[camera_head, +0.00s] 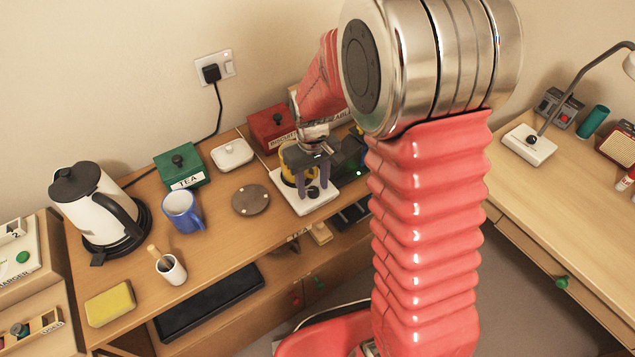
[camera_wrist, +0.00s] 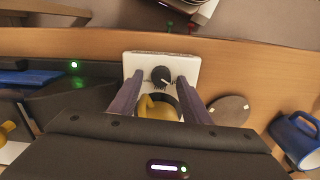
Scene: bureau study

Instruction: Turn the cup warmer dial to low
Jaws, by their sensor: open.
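The cup warmer is a white slab (camera_head: 322,205) on the wooden counter; it also shows in the wrist view (camera_wrist: 145,62). Its black dial (camera_head: 313,192) sits near the front edge and shows clearly in the wrist view (camera_wrist: 161,75). A light mark on the dial seems to point to the lower right there; its setting cannot be read. A yellow mug (camera_wrist: 158,107) stands on the warmer behind the dial, partly hidden by my gripper. My gripper (camera_head: 312,186) is open above the warmer, with one finger on each side of the dial in the wrist view. Contact cannot be told.
A round grey-brown coaster (camera_head: 250,200) lies left of the warmer, then a blue mug (camera_head: 180,214) and a kettle (camera_head: 90,207). A red tin (camera_head: 268,125), a white lidded dish (camera_head: 232,156) and a green tea box (camera_head: 178,162) stand behind. A dark device (camera_wrist: 85,97) sits close beside the warmer.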

